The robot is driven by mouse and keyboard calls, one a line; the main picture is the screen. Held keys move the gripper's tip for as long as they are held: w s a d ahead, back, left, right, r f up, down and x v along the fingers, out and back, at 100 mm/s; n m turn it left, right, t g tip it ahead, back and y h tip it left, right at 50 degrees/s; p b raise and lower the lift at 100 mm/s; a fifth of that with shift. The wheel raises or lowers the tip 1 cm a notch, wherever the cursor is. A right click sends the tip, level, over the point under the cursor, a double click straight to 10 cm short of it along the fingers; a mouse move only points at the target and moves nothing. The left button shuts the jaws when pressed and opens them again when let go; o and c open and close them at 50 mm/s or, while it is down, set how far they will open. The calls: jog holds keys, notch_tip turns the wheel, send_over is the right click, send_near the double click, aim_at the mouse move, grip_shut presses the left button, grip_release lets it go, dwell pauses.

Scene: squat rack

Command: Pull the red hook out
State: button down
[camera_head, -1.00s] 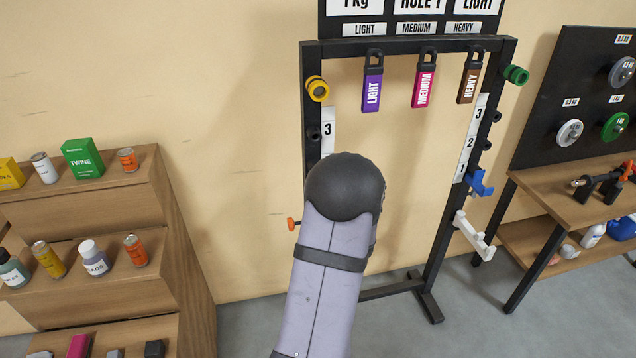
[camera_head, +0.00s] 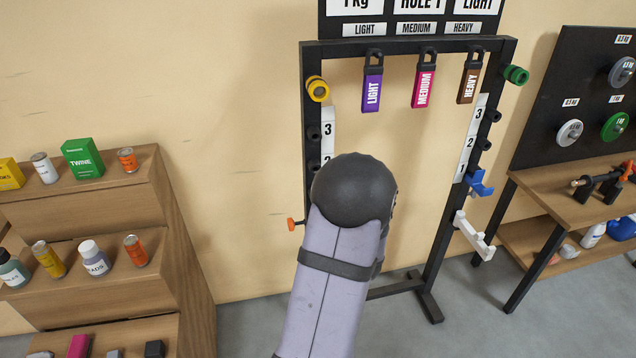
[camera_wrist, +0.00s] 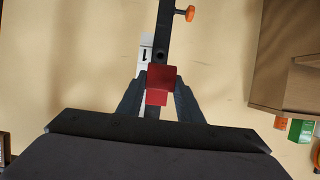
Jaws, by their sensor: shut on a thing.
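The red hook (camera_wrist: 159,84) shows in the wrist view between the two dark fingers of my gripper (camera_wrist: 156,100), which is shut on it. The hook is in front of the black rack post (camera_wrist: 166,40), close to a hole in the post and a white number label (camera_wrist: 146,52). I cannot tell whether the hook is still seated in the post. In the head view, my own arm hides the gripper and the red hook.
An orange knob (camera_head: 292,224) sticks out from the left rack post (camera_head: 311,110). A blue hook (camera_head: 480,184) and a white hook (camera_head: 473,236) are on the right post. A wooden stepped shelf (camera_head: 185,220) with cans stands at left.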

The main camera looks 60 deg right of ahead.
jog(key=shift+s+a, duration=0.85)
jog(key=shift+s, duration=0.05)
